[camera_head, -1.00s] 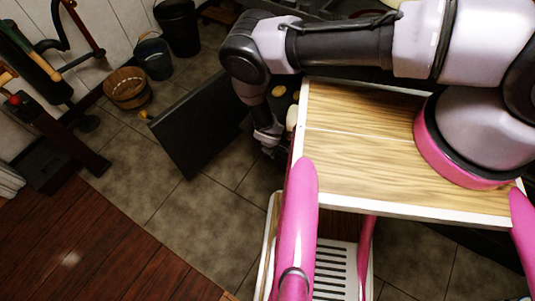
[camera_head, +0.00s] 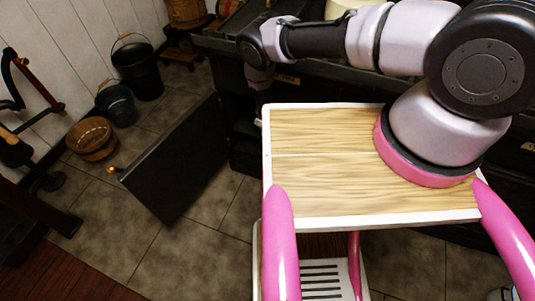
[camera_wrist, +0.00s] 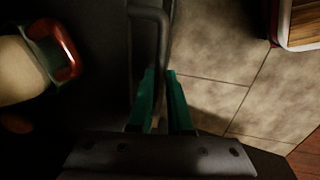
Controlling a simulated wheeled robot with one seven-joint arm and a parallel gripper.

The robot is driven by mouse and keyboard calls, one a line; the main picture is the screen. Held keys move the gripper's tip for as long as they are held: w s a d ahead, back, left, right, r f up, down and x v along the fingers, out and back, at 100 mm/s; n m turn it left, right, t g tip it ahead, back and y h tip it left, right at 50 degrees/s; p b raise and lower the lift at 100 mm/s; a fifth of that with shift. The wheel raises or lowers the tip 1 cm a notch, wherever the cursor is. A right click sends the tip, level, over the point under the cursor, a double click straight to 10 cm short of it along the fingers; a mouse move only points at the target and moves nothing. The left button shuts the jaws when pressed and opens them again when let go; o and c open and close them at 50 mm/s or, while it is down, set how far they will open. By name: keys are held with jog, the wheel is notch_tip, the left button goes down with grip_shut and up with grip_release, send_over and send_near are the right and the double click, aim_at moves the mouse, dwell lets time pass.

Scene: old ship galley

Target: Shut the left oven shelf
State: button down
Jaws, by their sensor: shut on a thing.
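My gripper (camera_wrist: 161,76) shows in the wrist view with two green fingers. They are close together around a thin dark edge beside a dark looped bar (camera_wrist: 152,12), which looks like the front of the oven shelf. The dark shelf surface (camera_wrist: 100,60) spreads left of the fingers. In the head view the black oven range (camera_head: 222,42) stands at the back, and its dark door panel (camera_head: 172,158) stands open with a brass knob. In that view my arm reaches down at the range's front, and my fingers and the shelf cannot be made out.
A cream item with a red-brown ring handle (camera_wrist: 68,52) is left of my fingers. Tiled floor (camera_wrist: 212,45) is open on the right. A wooden tub (camera_head: 92,139) and dark buckets (camera_head: 138,68) stand at the left wall, beyond the door panel.

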jog(key=shift+w+d, duration=0.2)
jog(key=shift+w, duration=0.25)
jog(key=c, duration=0.8)
grip_release()
jog(key=shift+c, duration=0.2)
notch_tip(320, 180, up, 11)
jog(key=s, duration=0.2)
jog(key=shift+a+f, duration=0.2)
jog(key=shift+a, duration=0.2)
